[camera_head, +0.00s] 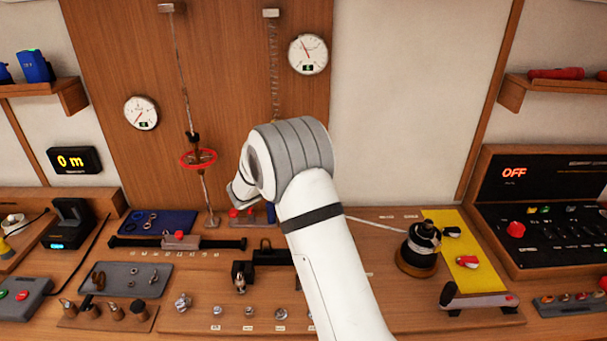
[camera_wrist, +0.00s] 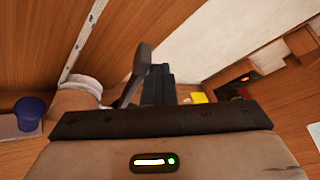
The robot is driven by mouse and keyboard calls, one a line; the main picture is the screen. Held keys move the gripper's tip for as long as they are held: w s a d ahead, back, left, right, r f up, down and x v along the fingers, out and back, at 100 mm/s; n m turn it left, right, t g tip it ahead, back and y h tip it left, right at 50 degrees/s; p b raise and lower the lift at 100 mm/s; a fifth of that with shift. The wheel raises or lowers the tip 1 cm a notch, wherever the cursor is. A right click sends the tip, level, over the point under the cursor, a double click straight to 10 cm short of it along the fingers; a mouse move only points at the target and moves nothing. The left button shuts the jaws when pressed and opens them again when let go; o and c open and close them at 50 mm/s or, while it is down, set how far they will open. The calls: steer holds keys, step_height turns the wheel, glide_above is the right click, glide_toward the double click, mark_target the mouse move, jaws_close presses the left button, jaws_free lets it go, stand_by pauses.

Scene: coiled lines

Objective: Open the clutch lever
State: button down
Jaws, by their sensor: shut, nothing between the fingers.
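No label in view reads clutch lever, so I cannot tell which part it is. Candidates stand at the right of the bench in the head view: a grey bar lever with a black knob and red end (camera_head: 480,300), and a red-handled piece (camera_head: 467,262) and a black one (camera_head: 452,232) on a yellow plate (camera_head: 454,248). A black winch drum (camera_head: 422,245) on a round wooden base stands beside the plate. My gripper shows in the wrist view (camera_wrist: 150,80) with dark fingers together and empty. In the head view my own arm mostly hides it.
A control box reading OFF (camera_head: 528,195) stands at the right. A line runs from the drum leftward behind my arm. A red ring (camera_head: 198,159) hangs on a vertical line at the back panel. Knobs and a slider (camera_head: 178,242) fill the left bench.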

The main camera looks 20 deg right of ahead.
steer(key=shift+w+a+r, duration=0.1)
steer(key=shift+w+a, duration=0.05)
steer(key=shift+a, duration=0.15)
steer(key=s+a+f, duration=0.1)
steer(key=s+a, duration=0.4)
steer(key=a, duration=0.3)
steer(key=shift+s+p, duration=0.3)
steer(key=shift+s, duration=0.05)
